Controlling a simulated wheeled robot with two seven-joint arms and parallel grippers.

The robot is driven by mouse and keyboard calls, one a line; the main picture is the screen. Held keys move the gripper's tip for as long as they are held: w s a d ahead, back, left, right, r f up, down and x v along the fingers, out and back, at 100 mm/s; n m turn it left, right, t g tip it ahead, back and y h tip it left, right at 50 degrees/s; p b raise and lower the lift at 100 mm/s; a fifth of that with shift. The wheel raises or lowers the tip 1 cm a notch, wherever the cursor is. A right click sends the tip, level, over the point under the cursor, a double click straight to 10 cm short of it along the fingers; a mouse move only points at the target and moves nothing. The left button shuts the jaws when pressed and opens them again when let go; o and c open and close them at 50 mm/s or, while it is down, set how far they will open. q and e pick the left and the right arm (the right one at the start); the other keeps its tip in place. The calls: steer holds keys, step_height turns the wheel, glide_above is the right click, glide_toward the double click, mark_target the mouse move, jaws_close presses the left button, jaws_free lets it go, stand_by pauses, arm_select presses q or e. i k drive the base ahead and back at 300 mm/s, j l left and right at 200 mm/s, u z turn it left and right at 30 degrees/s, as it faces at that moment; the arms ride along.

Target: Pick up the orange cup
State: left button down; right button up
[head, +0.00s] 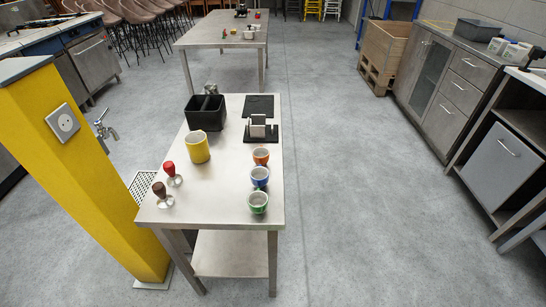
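An orange cup (261,156) stands upright on the near steel table (222,190), toward its right edge. It is the farthest of three small cups in a row along that edge. A blue cup (260,176) stands just in front of it, and a green cup (258,202) is nearest. The cups look apart from each other. Neither of my grippers shows in the head view.
A yellow mug (197,147), a black container (206,113), a red-handled tamper (172,174) and a brown-handled tamper (161,195) stand left on the table. A black mat (258,106) lies behind. A yellow pillar (80,170) stands left. Floor (370,200) to the right is clear.

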mark_target(260, 155)
steer(key=i+l+u, duration=0.15)
steer(key=l, duration=0.15)
steer(key=i+l+u, duration=0.3)
steer(key=l, duration=0.3)
steer(key=i+l+u, duration=0.15)
steer(key=l, duration=0.15)
